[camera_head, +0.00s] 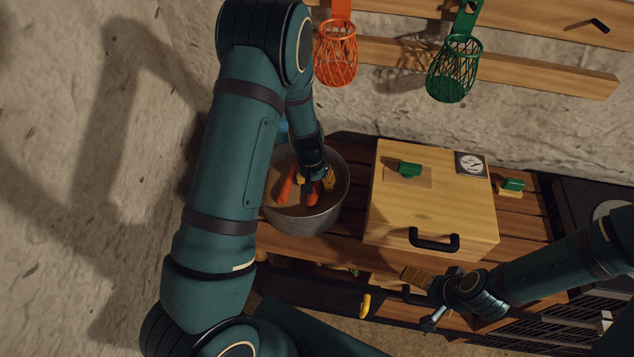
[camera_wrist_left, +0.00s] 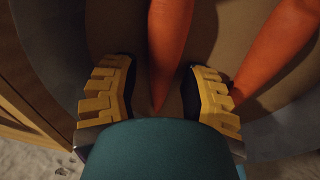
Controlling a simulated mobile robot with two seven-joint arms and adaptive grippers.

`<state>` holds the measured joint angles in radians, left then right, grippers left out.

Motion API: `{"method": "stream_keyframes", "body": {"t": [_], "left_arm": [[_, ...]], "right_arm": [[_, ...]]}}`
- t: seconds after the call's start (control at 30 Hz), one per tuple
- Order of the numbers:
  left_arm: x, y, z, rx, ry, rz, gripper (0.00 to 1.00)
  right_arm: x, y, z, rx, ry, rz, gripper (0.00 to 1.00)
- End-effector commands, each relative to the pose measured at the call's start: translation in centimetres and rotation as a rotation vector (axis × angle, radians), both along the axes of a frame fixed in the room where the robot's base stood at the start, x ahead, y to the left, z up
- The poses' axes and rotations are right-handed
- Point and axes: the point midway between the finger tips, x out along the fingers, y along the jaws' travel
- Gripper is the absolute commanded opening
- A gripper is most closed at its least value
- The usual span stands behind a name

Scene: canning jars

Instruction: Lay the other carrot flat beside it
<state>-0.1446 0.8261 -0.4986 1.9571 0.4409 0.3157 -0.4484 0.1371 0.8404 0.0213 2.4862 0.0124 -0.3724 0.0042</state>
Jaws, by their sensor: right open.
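A grey metal pot (camera_head: 300,222) stands on the wooden table with two orange carrots inside. One carrot (camera_head: 312,198) lies by my left gripper (camera_head: 315,184), which reaches down into the pot. The other carrot (camera_head: 286,186) lies to its left. In the left wrist view the first carrot (camera_wrist_left: 168,50) points between the spread fingers, with gaps visible, so the left gripper is open. The other carrot (camera_wrist_left: 275,48) passes outside the right-hand finger. The carrots' far ends are cut off there. My right gripper (camera_head: 424,300) is open and empty, in front of the wooden box.
A wooden box (camera_head: 395,215) with a black handle and a dial stands right of the pot. Orange (camera_head: 336,55) and green (camera_head: 455,70) baskets hang on the wall rail. A yellow object (camera_head: 365,305) is below the table's front edge.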

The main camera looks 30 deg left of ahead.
Motion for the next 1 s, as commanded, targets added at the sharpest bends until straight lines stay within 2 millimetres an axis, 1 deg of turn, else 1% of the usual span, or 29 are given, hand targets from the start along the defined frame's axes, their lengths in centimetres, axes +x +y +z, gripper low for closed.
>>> {"method": "stream_keyframes", "body": {"t": [0.17,0.27,0.37,0.5,0.7,0.83,1.0], "left_arm": [[0.0,0.0,0.3,0.000,0.000,0.000,0.45],[0.0,0.0,1.2,-0.001,-0.002,-0.001,0.45],[-0.1,0.2,2.9,0.000,-0.003,-0.001,0.45],[-0.4,0.5,6.0,-0.001,-0.004,-0.001,0.45],[-0.7,0.9,9.7,-0.001,-0.003,-0.001,0.45],[-0.9,1.1,11.3,-0.001,-0.002,0.000,0.45],[-1.0,1.2,12.1,0.000,0.000,0.000,0.45]], "right_arm": [[0.0,0.0,0.3,0.000,0.000,0.000,0.99],[0.0,0.0,0.5,0.001,-0.001,0.000,0.99],[0.0,0.0,0.8,0.001,0.000,0.000,0.99],[0.0,0.0,1.3,0.002,0.000,0.000,0.99],[0.0,-0.1,1.9,0.004,-0.001,0.001,0.99],[0.0,-0.1,2.2,0.004,-0.001,0.001,0.99],[-0.1,-0.1,2.3,0.004,-0.001,0.001,0.99]]}}
